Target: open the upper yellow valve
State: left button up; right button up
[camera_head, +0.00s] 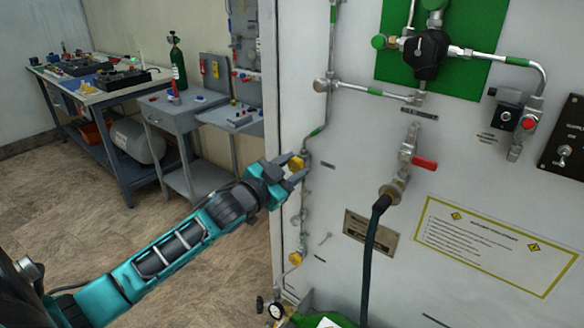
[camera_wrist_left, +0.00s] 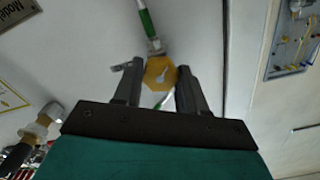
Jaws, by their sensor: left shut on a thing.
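The upper yellow valve (camera_head: 296,163) sits on the thin vertical pipe near the left edge of the white panel. My left gripper (camera_head: 298,169) reaches it from the left and is shut on it, one finger on each side. A lower yellow valve (camera_head: 295,257) is on the same pipe line, below and apart from my gripper. My right gripper is not in view.
A red-handled valve (camera_head: 424,162) and a black hose (camera_head: 371,250) are to the right on the panel. A black regulator (camera_head: 426,52) is on a green plate above. Workbenches (camera_head: 120,92) stand behind at left, with open floor before them.

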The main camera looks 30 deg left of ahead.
pick_arm(q)
jog(key=n, duration=0.4)
jog(key=shift+n, duration=2.2)
jog(key=o, duration=1.1)
jog(key=shift+c, duration=0.2)
jog(key=s+a, duration=0.1)
jog(key=s, duration=1.2)
jog(key=shift+w, duration=0.1)
